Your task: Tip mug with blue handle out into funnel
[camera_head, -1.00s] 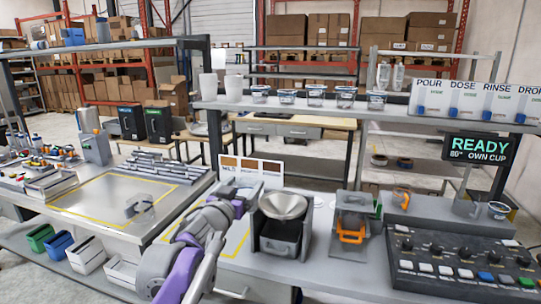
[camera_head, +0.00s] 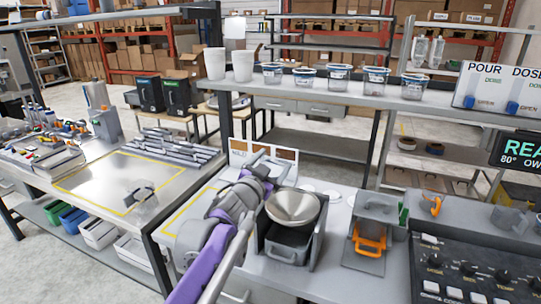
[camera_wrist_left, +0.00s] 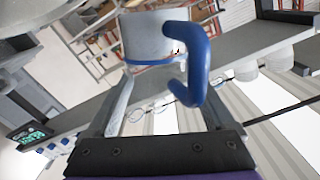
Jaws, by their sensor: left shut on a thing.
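The mug with the blue handle (camera_wrist_left: 150,38) is pale grey and fills the top middle of the left wrist view. Its blue handle (camera_wrist_left: 200,62) faces the wrist camera. My left gripper (camera_wrist_left: 163,95) is shut on this mug. In the head view my left gripper (camera_head: 270,172) is at the back left of the funnel, and I cannot make out the mug there. The funnel (camera_head: 293,206) is a wide grey metal cone on a dark stand, and its bowl looks empty. My right gripper is not in view.
A grey bin (camera_head: 288,245) sits in the stand below the funnel. Right of it stands a grey station with an orange part (camera_head: 370,241), then a control panel (camera_head: 465,275). Lidded cups (camera_head: 337,77) line the shelf (camera_head: 330,96) behind. A card of brown swatches (camera_head: 262,157) stands behind the gripper.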

